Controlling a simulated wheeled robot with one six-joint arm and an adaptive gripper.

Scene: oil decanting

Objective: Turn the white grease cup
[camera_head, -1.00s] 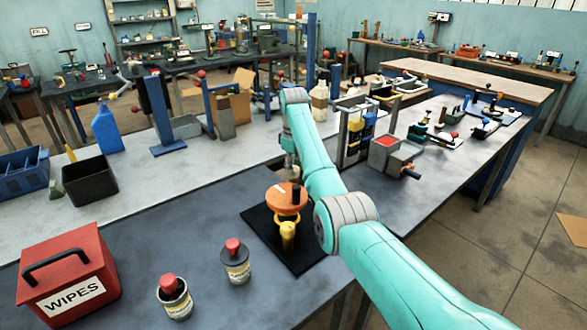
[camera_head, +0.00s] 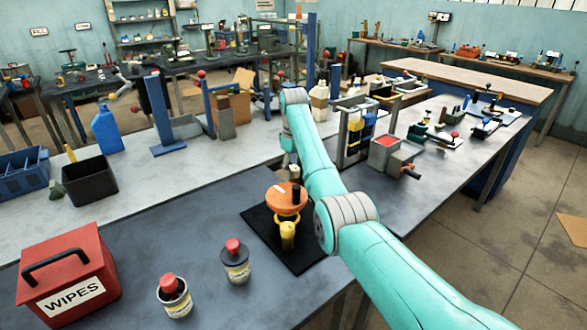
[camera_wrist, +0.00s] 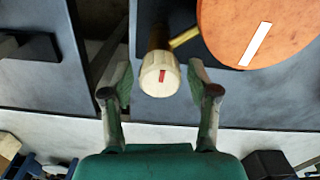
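The white grease cup (camera_wrist: 160,76) is a cream round cap with a red mark on its top. In the wrist view it sits between the two fingers of my gripper (camera_wrist: 159,80), with a narrow gap showing on each side. My gripper is open around it. A brown stem and a yellow piece show beside the cup. In the head view a small cream top, which looks like the cup (camera_head: 295,172), shows just behind the orange disc (camera_head: 282,203); my arm hides most of the gripper there.
The orange disc with a white stripe (camera_wrist: 262,30) lies close to the right finger. It stands with a yellow fitting on a black mat (camera_head: 258,222). A red wipes box (camera_head: 70,275) and two small cans with red tops stand front left. A bottle rack (camera_head: 343,140) stands behind my arm.

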